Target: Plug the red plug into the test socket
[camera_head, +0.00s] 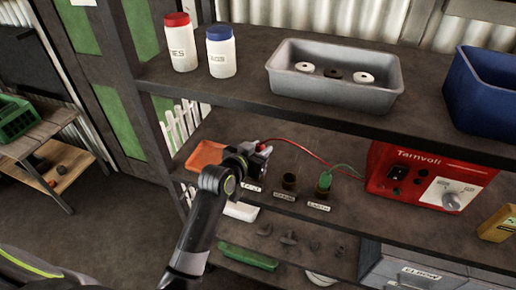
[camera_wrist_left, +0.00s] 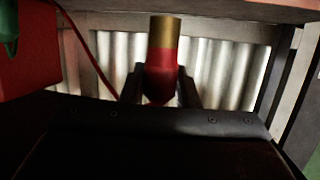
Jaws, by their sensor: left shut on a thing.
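My left gripper (camera_head: 262,150) is over the middle shelf in the head view, shut on the red plug (camera_head: 261,147). In the left wrist view the red plug (camera_wrist_left: 161,76), with its gold end, sits between the two dark fingers (camera_wrist_left: 160,90). A red cable (camera_head: 305,151) runs from it to the red Tarnvolt box (camera_head: 405,190). A brown open socket (camera_head: 289,182) stands right of the gripper. Beside it another socket holds a green plug (camera_head: 324,182). A label (camera_head: 251,187) shows below the gripper; any socket there is hidden, and I cannot read which is test.
An orange tray (camera_head: 205,156) lies left of the gripper. A yellow object (camera_head: 497,224) stands right of the box.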

